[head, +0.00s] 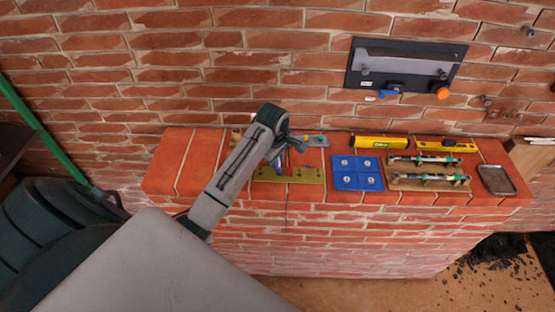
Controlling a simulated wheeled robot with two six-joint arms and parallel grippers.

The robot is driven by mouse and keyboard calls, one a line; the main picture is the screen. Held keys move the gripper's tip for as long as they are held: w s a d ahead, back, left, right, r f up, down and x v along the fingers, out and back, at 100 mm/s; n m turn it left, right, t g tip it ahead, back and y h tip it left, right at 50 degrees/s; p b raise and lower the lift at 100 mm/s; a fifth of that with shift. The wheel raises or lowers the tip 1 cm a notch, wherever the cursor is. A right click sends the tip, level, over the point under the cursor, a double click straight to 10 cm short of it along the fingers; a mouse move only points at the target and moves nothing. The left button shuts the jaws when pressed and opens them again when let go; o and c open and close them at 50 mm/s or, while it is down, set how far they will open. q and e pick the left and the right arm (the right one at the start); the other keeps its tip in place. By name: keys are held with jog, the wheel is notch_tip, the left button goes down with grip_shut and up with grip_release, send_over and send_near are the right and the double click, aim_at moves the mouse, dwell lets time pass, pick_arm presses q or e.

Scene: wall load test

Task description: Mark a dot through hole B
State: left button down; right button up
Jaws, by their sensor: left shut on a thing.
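My left gripper (287,152) reaches in from the lower left over the brick ledge. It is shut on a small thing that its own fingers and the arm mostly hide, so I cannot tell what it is. A small blue and white bit shows just below the gripper, close above an olive strip with several red spots (300,177). A dark panel (455,60) is fixed on the brick wall, with a grey bar across it and a blue part and an orange knob at its lower edge. I cannot make out a hole marked B. My right gripper is not in view.
On the brick ledge (170,170) stand a blue tray (358,171) with several round pieces, a wooden rack (430,187) with slim tools, a yellow level (372,141), another yellow tool (445,145) and a dark dish (497,180). The ledge's left end is clear.

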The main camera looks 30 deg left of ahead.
pick_arm(q)
jog(key=shift+r, duration=2.8)
